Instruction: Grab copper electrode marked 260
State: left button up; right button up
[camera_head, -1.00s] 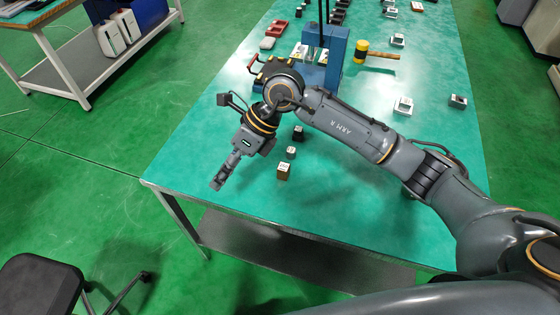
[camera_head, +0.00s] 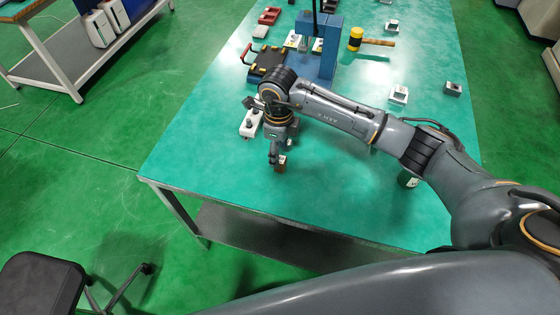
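A small brown copper-coloured block (camera_head: 281,169) stands on the green table top, near its front edge. Any number on it is too small to read. My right gripper (camera_head: 274,161) points down just left of the block and overlaps it in this view. I cannot tell whether they touch or whether the fingers are open. My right arm comes in from the right across the table. My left gripper is not in view.
The green table (camera_head: 220,170) is bare at front left. A white box with dark knobs (camera_head: 249,124) stands left of my wrist. Small grey blocks (camera_head: 398,95) stand at right.

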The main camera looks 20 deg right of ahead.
aim_at(280, 160)
notch_tip(280, 160, down, 4)
jog(key=shift+d+r+p, duration=0.15)
jog(key=shift+p, duration=0.55)
jog(key=shift+f, duration=0.6)
grip_shut()
